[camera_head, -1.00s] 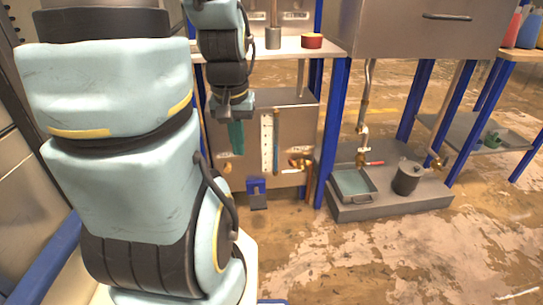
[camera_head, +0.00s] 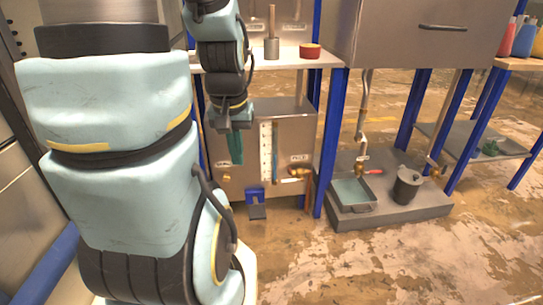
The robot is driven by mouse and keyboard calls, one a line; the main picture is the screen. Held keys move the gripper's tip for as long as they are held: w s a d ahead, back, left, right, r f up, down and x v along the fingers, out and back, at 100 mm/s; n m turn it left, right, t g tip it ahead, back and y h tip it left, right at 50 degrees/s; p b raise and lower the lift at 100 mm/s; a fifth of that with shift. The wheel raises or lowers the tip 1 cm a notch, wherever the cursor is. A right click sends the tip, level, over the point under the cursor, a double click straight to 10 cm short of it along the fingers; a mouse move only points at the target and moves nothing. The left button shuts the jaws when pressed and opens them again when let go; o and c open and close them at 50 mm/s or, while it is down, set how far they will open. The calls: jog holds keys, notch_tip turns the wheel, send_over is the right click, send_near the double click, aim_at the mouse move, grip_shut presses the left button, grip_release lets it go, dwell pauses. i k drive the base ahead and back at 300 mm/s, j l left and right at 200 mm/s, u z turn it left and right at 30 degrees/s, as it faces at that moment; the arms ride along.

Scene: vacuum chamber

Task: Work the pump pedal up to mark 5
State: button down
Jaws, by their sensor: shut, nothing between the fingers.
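The pump pedal (camera_head: 257,211) is a small dark plate on a blue bracket, low at the foot of the metal cabinet. A white scale strip (camera_head: 266,150) with small marks and a thin tube beside it is upright on the cabinet front above the pedal. The marks and any level are too small to read. My gripper (camera_head: 234,128) points down in front of the cabinet, above and to the left of the pedal and apart from it. It is shut and empty. A teal-green hanging thing (camera_head: 235,149) shows just below it; I cannot tell whether they touch.
Brass valve fittings (camera_head: 297,173) sit right of the scale. A blue table leg (camera_head: 333,140) stands farther right. A grey platform (camera_head: 400,213) holds a shallow tray (camera_head: 353,208) and a dark pot (camera_head: 407,186). The worn floor before the pedal is clear.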

aim_at(257, 212)
jog(key=u, duration=0.6)
jog(key=l+u, duration=0.2)
jog(key=u, duration=0.2)
jog(key=l+u, duration=0.2)
jog(key=u, duration=0.25)
jog(key=k+l+u, duration=0.1)
jog(key=u, duration=0.3)
jog(key=k+l+u, duration=0.1)
jog(key=l+u, duration=0.15)
jog(key=u, duration=0.2)
jog(key=k+l+u, duration=0.25)
jog(key=k+l, duration=0.25)
jog(key=k+l+u, duration=0.2)
jog(key=k+l, duration=0.2)
jog(key=k, duration=0.15)
